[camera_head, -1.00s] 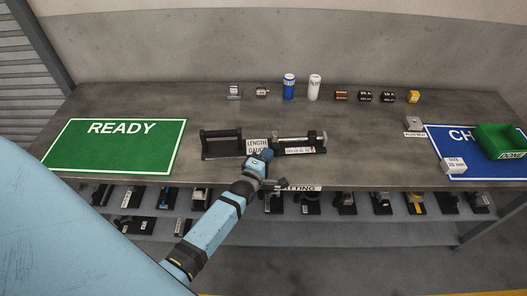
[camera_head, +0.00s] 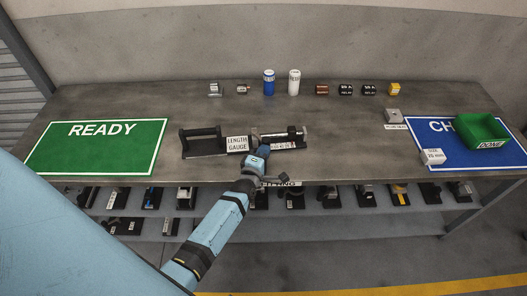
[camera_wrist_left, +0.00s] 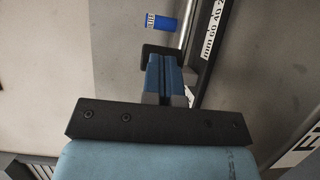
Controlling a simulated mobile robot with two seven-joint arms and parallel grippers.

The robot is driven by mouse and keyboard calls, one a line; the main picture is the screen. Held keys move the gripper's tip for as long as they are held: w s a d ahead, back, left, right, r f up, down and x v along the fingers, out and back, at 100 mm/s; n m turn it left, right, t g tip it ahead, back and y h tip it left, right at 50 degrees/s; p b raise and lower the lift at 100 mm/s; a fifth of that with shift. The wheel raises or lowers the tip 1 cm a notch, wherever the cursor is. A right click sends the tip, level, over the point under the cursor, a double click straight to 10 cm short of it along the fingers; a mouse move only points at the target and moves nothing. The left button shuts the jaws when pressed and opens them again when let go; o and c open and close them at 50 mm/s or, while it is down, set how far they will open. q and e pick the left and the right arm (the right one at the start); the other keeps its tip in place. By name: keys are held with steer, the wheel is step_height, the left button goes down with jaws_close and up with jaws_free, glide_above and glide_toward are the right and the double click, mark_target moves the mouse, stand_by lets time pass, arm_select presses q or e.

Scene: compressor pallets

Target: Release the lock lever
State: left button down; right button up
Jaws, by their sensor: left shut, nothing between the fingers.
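The length gauge lies in the middle of the bench, with a black handle frame (camera_head: 201,138), a white LENGTH GAUGE label (camera_head: 237,143) and a metal rod (camera_head: 270,136) with a dark block at its right end. My left gripper (camera_head: 263,151) is shut and empty at the gauge's front side, just right of the label. In the left wrist view its blue fingers (camera_wrist_left: 166,78) are together, near a black piece (camera_wrist_left: 158,50) beside the rod (camera_wrist_left: 187,24) and scale strip (camera_wrist_left: 212,31). I cannot tell whether they touch it or make out the lock lever clearly. My right gripper is out of view.
A blue can (camera_head: 268,82), a white can (camera_head: 294,82) and several small parts stand along the back. A green READY mat (camera_head: 98,155) lies left; a green DONE bin (camera_head: 482,130) stands right. A lower shelf (camera_head: 300,222) holds several parts.

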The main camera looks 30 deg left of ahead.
arm_select(q)
steer(key=shift+w, duration=0.1)
stand_by(0.6)
steer(key=s+d+b, duration=0.1)
steer(key=s+d, duration=0.1)
steer(key=s, duration=1.1)
steer(key=shift+s+b, duration=0.3)
steer(key=shift+s, duration=0.05)
steer(key=shift+d, duration=0.1)
steer(key=s+d+m+g+h+p, duration=0.2)
steer(key=s+m, duration=0.4)
steer(key=m, duration=0.5)
steer(key=s+d+m+g+h+p, duration=0.2)
steer(key=s+d+m+g+h, duration=0.2)
steer(key=m, duration=0.7)
steer(key=s+d, duration=0.2)
steer(key=d, duration=0.1)
steer(key=shift+s+m+g+p, duration=0.35)
steer(key=shift+s+m+g, duration=0.05)
